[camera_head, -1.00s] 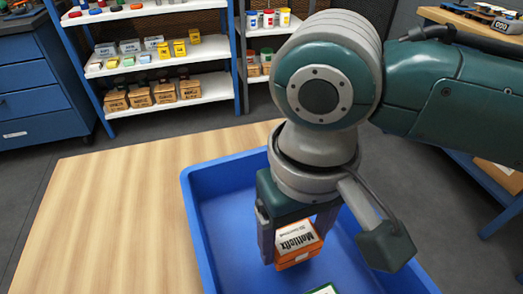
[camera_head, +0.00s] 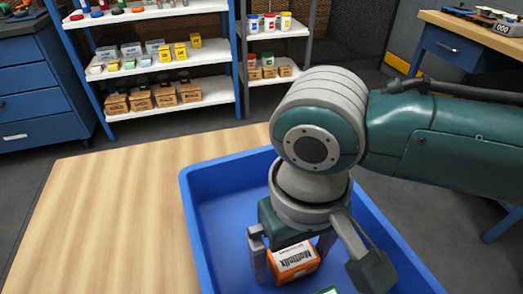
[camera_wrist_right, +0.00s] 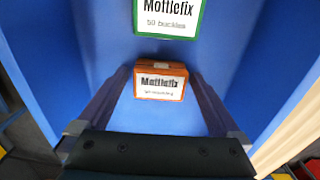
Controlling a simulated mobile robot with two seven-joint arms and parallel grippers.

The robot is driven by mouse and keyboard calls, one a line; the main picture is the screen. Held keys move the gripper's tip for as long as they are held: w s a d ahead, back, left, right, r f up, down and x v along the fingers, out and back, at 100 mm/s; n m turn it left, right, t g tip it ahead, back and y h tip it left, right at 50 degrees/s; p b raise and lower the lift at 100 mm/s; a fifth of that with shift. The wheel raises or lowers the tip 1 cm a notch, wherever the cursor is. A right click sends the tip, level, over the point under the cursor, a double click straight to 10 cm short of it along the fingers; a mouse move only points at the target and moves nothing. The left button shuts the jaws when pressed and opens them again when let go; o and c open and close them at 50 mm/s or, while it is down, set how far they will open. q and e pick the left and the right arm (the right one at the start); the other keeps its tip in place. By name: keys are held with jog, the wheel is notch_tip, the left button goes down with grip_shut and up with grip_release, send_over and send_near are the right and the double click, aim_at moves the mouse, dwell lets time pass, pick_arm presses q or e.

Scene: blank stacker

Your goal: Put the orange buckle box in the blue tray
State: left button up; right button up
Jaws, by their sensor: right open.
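The orange box (camera_head: 292,273), with a white "Mottlefix" label, is inside the blue tray (camera_head: 205,236) and appears to rest on its floor. It also shows in the right wrist view (camera_wrist_right: 161,68), between the fingers; its small label print is hard to read. My right gripper (camera_head: 293,264) is open, pointing down into the tray, with one finger on each side of the orange box. Its fingers also show in the right wrist view (camera_wrist_right: 161,92). My left gripper is in neither view.
A green box (camera_wrist_right: 168,33) labelled "Mottlefix 50 buckles" lies in the tray close to the orange one; only its edge shows in the head view (camera_head: 328,290). The wooden table (camera_head: 115,225) is bare left of the tray. Stocked shelves (camera_head: 160,60) stand behind.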

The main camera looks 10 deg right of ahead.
aim_at(293, 256)
notch_tip(293, 256, up, 12)
jog(key=p, duration=0.3)
jog(key=s+a+f+n+t+y, duration=0.1)
jog(key=s+a+t+y, duration=0.15)
jog(key=s, duration=0.25)
jog(key=s+d+t+h, duration=0.1)
jog(key=s+d+h, duration=0.1)
jog(key=s+d, duration=0.4)
jog(key=d+f, duration=0.1)
jog(key=d, duration=0.4)
jog(key=shift+d+m, duration=0.3)
jog(key=shift+d, duration=0.1)
jog(key=shift+s, duration=0.1)
